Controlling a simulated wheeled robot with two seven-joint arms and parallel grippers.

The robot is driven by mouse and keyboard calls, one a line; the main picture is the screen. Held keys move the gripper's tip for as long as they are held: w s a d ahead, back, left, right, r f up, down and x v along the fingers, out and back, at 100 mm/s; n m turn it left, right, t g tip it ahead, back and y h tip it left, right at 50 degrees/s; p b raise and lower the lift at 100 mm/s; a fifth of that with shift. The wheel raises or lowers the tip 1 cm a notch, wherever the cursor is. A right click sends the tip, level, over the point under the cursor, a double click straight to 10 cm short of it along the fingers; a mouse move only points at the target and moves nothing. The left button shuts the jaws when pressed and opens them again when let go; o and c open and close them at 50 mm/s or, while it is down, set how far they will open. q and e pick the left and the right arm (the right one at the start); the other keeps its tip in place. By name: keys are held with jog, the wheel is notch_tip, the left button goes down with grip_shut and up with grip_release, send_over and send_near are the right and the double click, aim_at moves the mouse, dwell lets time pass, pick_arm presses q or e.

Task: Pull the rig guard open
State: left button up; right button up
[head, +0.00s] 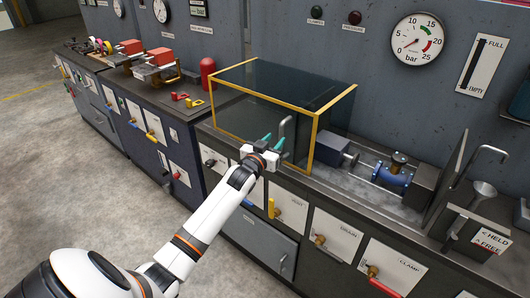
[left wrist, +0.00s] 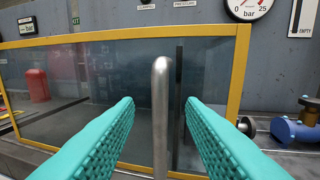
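The rig guard (head: 258,112) is a see-through box with a yellow frame on the bench; its yellow-edged front panel also fills much of the left wrist view (left wrist: 75,85). An upright silver bar handle (left wrist: 160,85) stands in front of the panel, and it shows in the head view (head: 284,130) as a grey bar. My left gripper (head: 272,143) is at the guard's front. Its teal fingers (left wrist: 160,118) are open, one on each side of the handle, with gaps between fingers and bar. My right gripper is in neither view.
A grey block and blue valve (head: 392,178) sit on the bench right of the guard. A red cylinder (head: 207,74) stands to its left. Below are panels with coloured handles, such as a yellow one (head: 275,210).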

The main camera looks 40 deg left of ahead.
pick_arm(q)
jog(key=s+d, duration=0.1)
jog(key=s, duration=0.5)
jog(key=shift+b, duration=0.3)
jog(key=s+d+f+g, duration=0.2)
jog(key=s+f+g, duration=0.15)
jog(key=f, duration=0.85)
jog(key=s+d+f+m+g+h, duration=0.15)
jog(key=s+f, duration=0.35)
jog(key=f, duration=0.7)
jog(key=s+d+f+g, duration=0.2)
jog(key=s+f+g, duration=0.15)
jog(key=f, duration=0.85)
jog(key=s+d+f+m+g, duration=0.15)
jog(key=s+d+f, duration=0.25)
jog(key=s+f, duration=0.5)
jog(key=s+d+f+g, duration=0.3)
jog(key=s+f, duration=0.4)
jog(key=s, duration=0.4)
jog(key=s+d+f+g, duration=0.2)
jog(key=s+f, duration=0.1)
jog(key=s, duration=0.6)
jog(key=s+d+f+m+g+h, duration=0.1)
jog(key=s+d+f, duration=0.1)
jog(key=s, duration=0.8)
jog(key=shift+d+f+g, duration=0.4)
jog(key=shift+d, duration=0.4)
